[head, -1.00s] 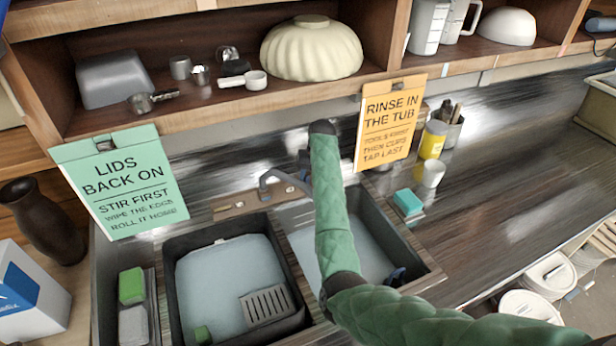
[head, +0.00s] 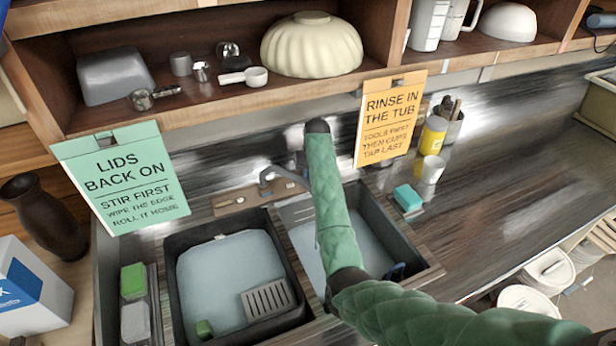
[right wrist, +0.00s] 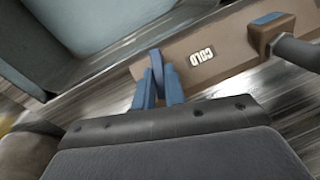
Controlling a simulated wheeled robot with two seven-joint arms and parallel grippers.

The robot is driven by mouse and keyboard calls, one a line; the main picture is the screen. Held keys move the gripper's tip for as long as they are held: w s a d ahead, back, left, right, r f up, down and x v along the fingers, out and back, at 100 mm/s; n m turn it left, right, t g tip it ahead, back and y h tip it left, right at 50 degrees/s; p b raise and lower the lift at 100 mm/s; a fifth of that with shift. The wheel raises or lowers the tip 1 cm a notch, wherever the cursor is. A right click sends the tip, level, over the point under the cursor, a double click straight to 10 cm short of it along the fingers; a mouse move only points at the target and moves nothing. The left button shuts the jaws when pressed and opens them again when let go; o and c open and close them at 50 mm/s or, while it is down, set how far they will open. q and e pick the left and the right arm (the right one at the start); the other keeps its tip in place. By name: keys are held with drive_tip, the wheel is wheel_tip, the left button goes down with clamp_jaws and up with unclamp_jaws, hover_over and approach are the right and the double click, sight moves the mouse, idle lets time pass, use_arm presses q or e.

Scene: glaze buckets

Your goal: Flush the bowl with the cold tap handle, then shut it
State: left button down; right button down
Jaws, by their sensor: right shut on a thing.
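The cold tap handle (right wrist: 156,66) is a slim blue lever on the tan tap plate, beside a COLD label (right wrist: 201,54) in the right wrist view. My right gripper (right wrist: 158,88) is shut on it, with blue fingers on both sides. In the head view my green-sleeved right arm reaches over the right sink bowl (head: 375,222) and largely hides the handle. The grey tap spout (head: 268,178) bends to the left of the arm. I cannot make out a water stream. The bowl's floor looks pale and is partly covered by my arm. My left gripper is not in view.
The left basin (head: 170,262) holds pale water and a grey slotted piece (head: 268,299). Green (head: 146,191) and orange (head: 390,118) signs hang from the shelf above. A teal sponge (head: 408,198) and a yellow jar (head: 432,136) stand right. The right counter is mostly clear.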

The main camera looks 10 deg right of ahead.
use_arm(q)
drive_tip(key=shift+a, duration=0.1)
use_arm(e)
drive_tip(key=n+h, duration=0.1)
drive_tip(key=n, duration=0.1)
drive_tip(key=shift+a+n+h, duration=0.1)
drive_tip(key=shift+n+h, duration=0.2)
drive_tip(key=shift+h, duration=0.1)
drive_tip(key=c, duration=1.5)
unclamp_jaws()
drive_tip(key=shift+o, duration=0.2)
